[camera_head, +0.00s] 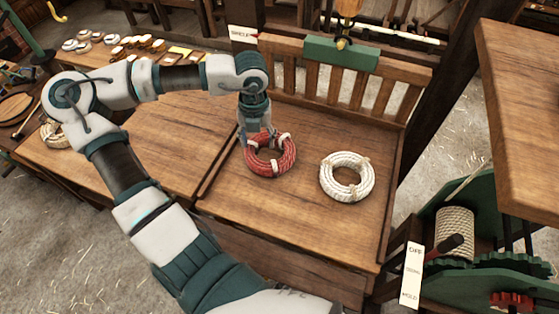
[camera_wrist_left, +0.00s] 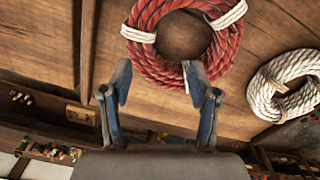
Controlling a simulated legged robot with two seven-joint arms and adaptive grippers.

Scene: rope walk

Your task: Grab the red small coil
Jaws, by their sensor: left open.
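The red coil (camera_head: 271,171) lies flat on a wooden bench top, with pale ties around it. It also shows large in the left wrist view (camera_wrist_left: 163,72), at the top middle. My left gripper (camera_head: 254,131) is at the coil's far edge, reaching down from above. In the left wrist view its two blue fingers (camera_wrist_left: 158,85) are spread apart, with the tips overlapping the near part of the red ring. I cannot tell whether they touch it. My right gripper is in neither view.
A white coil (camera_head: 345,194) lies to the right of the red one on the same bench. A slatted wooden back (camera_head: 318,82) rises behind them. A green-framed rope machine (camera_head: 455,235) stands at the lower right. The bench top in front of the coils is clear.

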